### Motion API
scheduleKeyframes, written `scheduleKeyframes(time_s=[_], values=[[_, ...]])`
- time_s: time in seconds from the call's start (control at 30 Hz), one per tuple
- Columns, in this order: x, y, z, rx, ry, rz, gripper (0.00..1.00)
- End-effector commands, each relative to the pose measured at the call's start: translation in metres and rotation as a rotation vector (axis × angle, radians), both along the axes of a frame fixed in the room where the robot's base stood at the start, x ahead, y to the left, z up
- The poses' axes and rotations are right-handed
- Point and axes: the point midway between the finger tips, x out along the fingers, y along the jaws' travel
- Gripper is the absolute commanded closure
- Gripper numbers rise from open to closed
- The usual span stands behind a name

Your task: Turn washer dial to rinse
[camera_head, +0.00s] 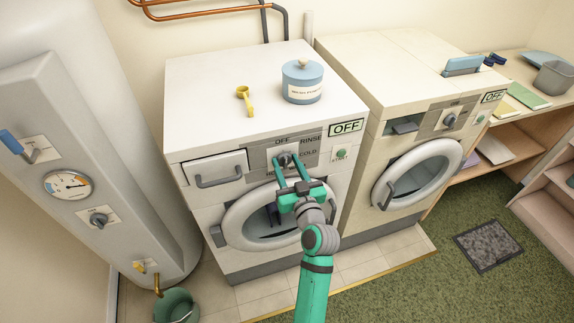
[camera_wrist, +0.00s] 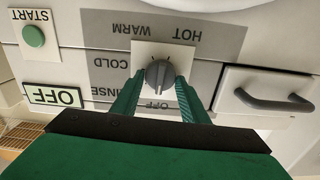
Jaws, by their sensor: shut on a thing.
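The left washer (camera_head: 195,100) has a dial (camera_head: 284,159) on a grey label panel, with OFF above it and RINSE to its upper right in the head view. The wrist view is upside down and shows the dark grey dial (camera_wrist: 158,75) with its ridge roughly upright, in line with OFF. My gripper (camera_head: 290,166) reaches up to the dial. In the wrist view its green fingers (camera_wrist: 157,88) are on both sides of the dial, shut on it. The washer display (camera_head: 346,127) reads OFF.
A detergent drawer (camera_head: 216,169) with a handle is left of the dial, and a green START button (camera_head: 341,154) is right. The round door (camera_head: 250,226) is below. A blue canister (camera_head: 302,84) and a yellow scoop (camera_head: 244,98) stand on top. A second washer (camera_head: 385,62) stands to the right.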

Motion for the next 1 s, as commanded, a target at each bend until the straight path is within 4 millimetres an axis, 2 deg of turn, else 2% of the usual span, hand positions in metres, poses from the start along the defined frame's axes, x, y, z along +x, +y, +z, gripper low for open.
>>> scheduleKeyframes(time_s=[0.7,1.0], values=[[0.0017,-0.0015,-0.0003,0.537,0.175,0.002,0.82],[0.0019,-0.0016,-0.0011,0.707,0.23,0.003,0.82]])
